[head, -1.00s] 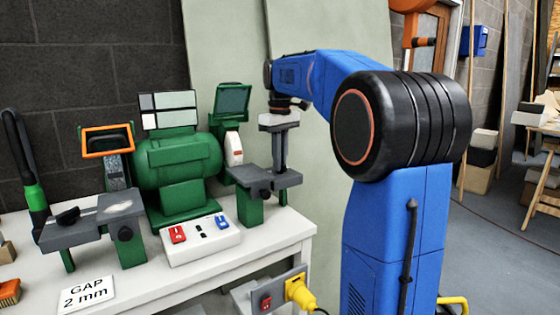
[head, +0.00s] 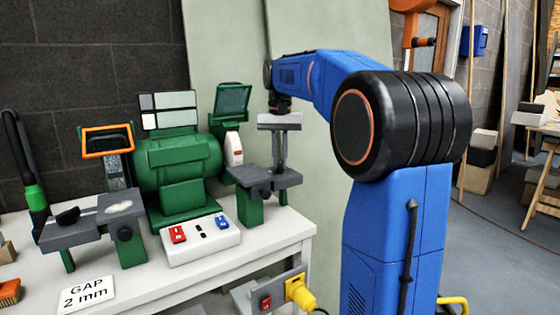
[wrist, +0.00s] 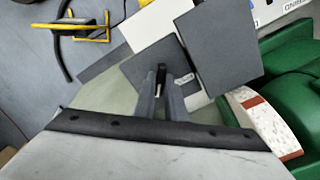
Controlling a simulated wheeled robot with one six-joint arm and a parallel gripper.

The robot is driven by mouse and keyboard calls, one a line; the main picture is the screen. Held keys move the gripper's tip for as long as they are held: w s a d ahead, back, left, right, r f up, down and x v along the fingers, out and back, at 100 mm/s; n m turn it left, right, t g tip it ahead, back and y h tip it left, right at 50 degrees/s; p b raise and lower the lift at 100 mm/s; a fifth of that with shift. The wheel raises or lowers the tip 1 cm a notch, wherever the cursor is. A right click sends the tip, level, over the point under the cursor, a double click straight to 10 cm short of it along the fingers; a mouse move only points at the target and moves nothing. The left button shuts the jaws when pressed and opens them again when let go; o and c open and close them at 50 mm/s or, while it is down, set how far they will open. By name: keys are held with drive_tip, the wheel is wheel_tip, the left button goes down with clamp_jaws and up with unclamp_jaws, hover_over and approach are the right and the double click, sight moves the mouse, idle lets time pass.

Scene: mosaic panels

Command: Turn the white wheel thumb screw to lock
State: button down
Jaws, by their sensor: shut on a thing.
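The white wheel (head: 234,150) is at the right end of the green bench grinder (head: 180,160); its pale rim with brown marks also shows in the wrist view (wrist: 262,118). Its grey tool rest (head: 285,179) stands in front and to the right of it. My gripper (head: 281,168) points down at the rest's right part. In the wrist view the gripper (wrist: 161,84) is shut on a small dark upright part, the thumb screw (wrist: 161,75), beside the dark plate of the rest (wrist: 218,50). The fingers hide most of the screw.
A white switch box (head: 201,243) with red and blue switches stands before the grinder. The left rest (head: 85,229), a "GAP 2 mm" card (head: 86,294) and a black-and-green hose (head: 34,185) are farther left. A yellow plug (head: 300,292) juts out below the bench's right end.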

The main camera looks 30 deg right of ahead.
sight(280, 164)
drive_tip(key=shift+r+m, duration=0.1)
drive_tip(key=shift+m, duration=0.5)
drive_tip(key=c, duration=1.8)
unclamp_jaws()
wheel_tip(280, 164, up, 17)
drive_tip(key=shift+r, duration=0.15)
drive_tip(key=shift+a, duration=0.1)
